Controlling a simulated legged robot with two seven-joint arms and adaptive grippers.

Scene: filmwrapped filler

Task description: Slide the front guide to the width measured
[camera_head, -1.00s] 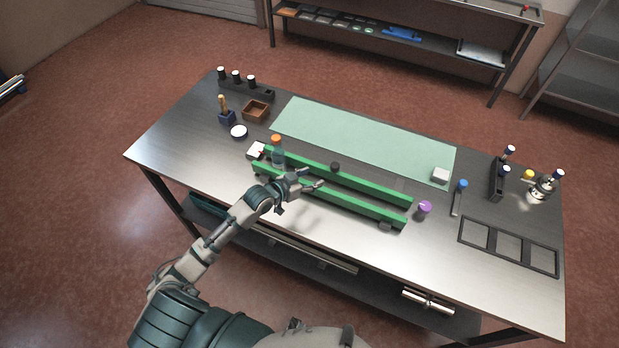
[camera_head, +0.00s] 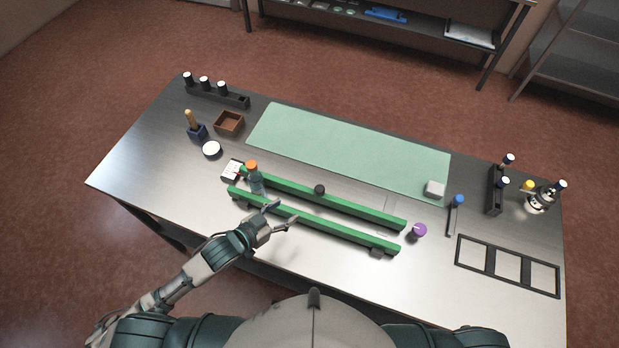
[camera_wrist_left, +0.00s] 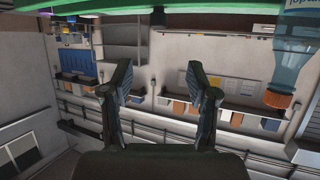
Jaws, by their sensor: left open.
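The front guide (camera_head: 345,232) is a long green bar lying slantwise on the metal table, nearer to me. The rear green guide (camera_head: 365,209) runs beside it with a gap between them. A clear bottle with an orange cap (camera_head: 257,182) stands at their left end; it also shows upside down in the left wrist view (camera_wrist_left: 299,50). My left gripper (camera_head: 286,213) is open and empty at the near side of the front guide, left of its middle; whether it touches is unclear. Its spread fingers (camera_wrist_left: 158,88) show in the wrist view, with a green bar along the top edge. My right gripper is out of view.
A black knob (camera_head: 319,189) sits on the rear guide. A purple-topped item (camera_head: 419,230) stands off the guides' right end. A black three-window frame (camera_head: 507,266) lies at right. The near table front is clear.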

